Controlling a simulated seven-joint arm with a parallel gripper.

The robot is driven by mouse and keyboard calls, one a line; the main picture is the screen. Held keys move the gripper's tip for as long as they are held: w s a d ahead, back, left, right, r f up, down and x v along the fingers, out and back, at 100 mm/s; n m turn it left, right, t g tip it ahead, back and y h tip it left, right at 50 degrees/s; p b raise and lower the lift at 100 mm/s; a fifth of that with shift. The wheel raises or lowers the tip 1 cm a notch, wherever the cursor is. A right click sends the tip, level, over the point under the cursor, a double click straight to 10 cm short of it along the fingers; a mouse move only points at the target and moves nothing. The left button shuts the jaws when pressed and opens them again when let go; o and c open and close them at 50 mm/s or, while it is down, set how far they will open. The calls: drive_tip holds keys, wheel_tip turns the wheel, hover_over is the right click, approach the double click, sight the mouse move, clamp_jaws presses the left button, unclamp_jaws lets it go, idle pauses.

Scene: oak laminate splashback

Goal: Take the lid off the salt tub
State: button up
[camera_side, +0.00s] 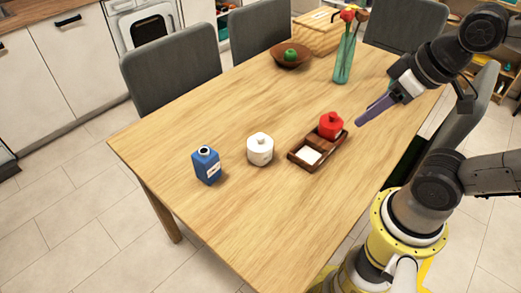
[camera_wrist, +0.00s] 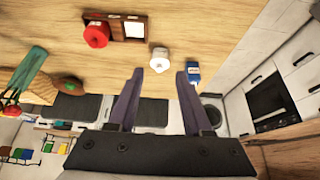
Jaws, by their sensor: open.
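A white lidded tub (camera_side: 260,150), which looks like the salt tub, stands upright on the table with a small knob on top. It also shows in the wrist view (camera_wrist: 160,61), beyond the gap between my fingers. No label is readable on it, and its lid appears to be on. A red lidded pot (camera_side: 331,126) sits in the wooden tray; it also shows in the wrist view (camera_wrist: 97,35). My gripper (camera_side: 362,120) is open and empty, above the table to the right of the tray. Its two purple fingers are spread in the wrist view (camera_wrist: 158,72).
The wooden tray (camera_side: 328,149) has a white patch in its near compartment. A blue carton (camera_side: 207,167) stands left of the white tub. A green vase with flowers (camera_side: 344,60), a brown bowl (camera_side: 290,59) and a wooden box (camera_side: 318,31) are farther back. The front tabletop is clear.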

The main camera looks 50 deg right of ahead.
idle(0.4)
drive_tip(key=o, duration=0.3)
drive_tip(key=shift+o, duration=0.2)
